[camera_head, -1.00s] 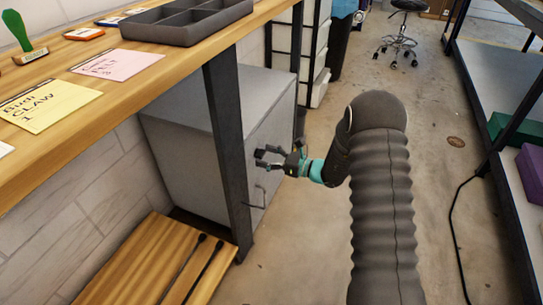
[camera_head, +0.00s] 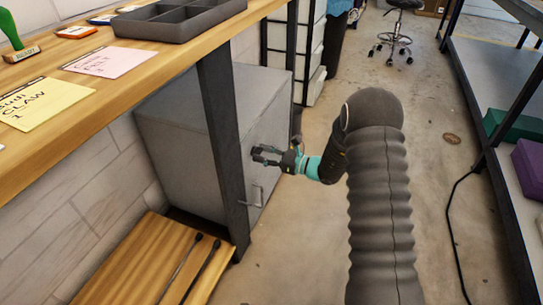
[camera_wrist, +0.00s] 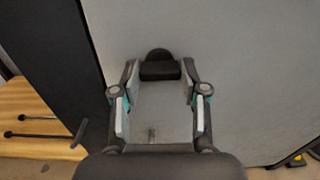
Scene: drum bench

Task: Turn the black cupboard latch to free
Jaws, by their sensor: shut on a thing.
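The grey cupboard (camera_head: 180,135) stands under the wooden bench, with its door facing right. My gripper (camera_head: 257,154) is at the upper part of the door, level with its face. In the wrist view the black latch (camera_wrist: 160,71) sits on the grey door between my two fingertips, its bar lying crosswise with a rounded black part behind it. My gripper is shut on the latch, one finger at each end of the bar. In the head view the latch is hidden by my fingers. A metal door handle (camera_head: 257,194) is below my gripper.
A dark bench leg (camera_head: 224,140) stands close in front of the cupboard, left of my gripper. A wooden board (camera_head: 145,262) with two dark rods lies low at the left. A shelf rack (camera_head: 490,100) stands at the right. The floor between is mostly clear.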

